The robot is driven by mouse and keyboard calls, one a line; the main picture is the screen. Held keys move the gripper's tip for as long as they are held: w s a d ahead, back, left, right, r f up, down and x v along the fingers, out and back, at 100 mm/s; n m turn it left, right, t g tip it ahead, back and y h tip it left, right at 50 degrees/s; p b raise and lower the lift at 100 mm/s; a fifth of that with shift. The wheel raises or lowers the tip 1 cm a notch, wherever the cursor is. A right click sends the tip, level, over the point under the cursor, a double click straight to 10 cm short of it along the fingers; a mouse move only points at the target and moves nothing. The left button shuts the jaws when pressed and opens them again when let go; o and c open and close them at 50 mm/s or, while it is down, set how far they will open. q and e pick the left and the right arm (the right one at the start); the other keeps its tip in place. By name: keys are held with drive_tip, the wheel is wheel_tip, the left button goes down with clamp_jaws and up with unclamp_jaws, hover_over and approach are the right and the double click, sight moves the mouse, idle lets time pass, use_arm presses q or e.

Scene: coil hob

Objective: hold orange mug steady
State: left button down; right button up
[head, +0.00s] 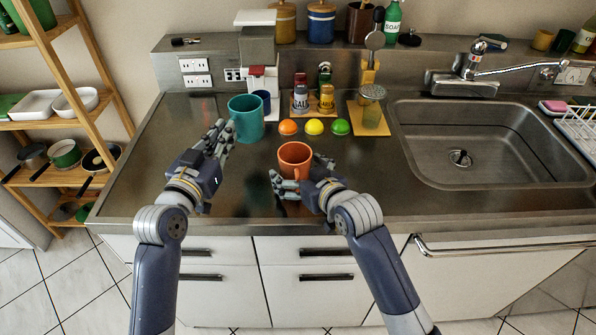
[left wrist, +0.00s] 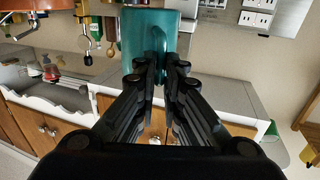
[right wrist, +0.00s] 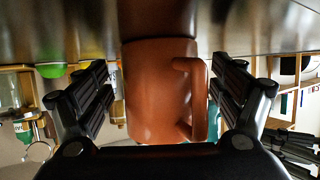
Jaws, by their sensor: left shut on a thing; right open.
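The orange mug (head: 294,158) stands upright on the steel counter. My right gripper (head: 298,178) is open at the mug's near side. In the right wrist view the orange mug (right wrist: 155,90) is between the spread fingers, its handle towards the right finger. I cannot tell whether a finger touches it. The larger teal mug (head: 247,119) stands further left and back. My left gripper (head: 225,136) is shut on the teal mug's handle. In the left wrist view the closed fingers cover most of the handle, below the teal mug body (left wrist: 140,40).
An orange ball (head: 288,127), a yellow ball (head: 314,127) and a green ball (head: 340,127) lie behind the orange mug. A coffee machine (head: 260,55) and shakers (head: 301,98) stand further back. The sink (head: 480,140) is at the right. The counter's front left is clear.

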use_arm(q)
drive_tip(key=shift+r, duration=0.1)
use_arm(e)
drive_tip(key=shift+w, duration=0.1)
drive_tip(key=c, duration=1.4)
drive_tip(key=shift+o, duration=0.2)
drive_tip(key=shift+f, duration=0.1)
use_arm(q)
drive_tip(key=s+d+m+t+h, duration=0.1)
drive_tip(key=s+d+m+h, duration=0.2)
drive_tip(key=m, duration=1.1)
drive_tip(key=s+d, duration=0.1)
drive_tip(key=d, duration=0.2)
drive_tip(key=shift+f, duration=0.35)
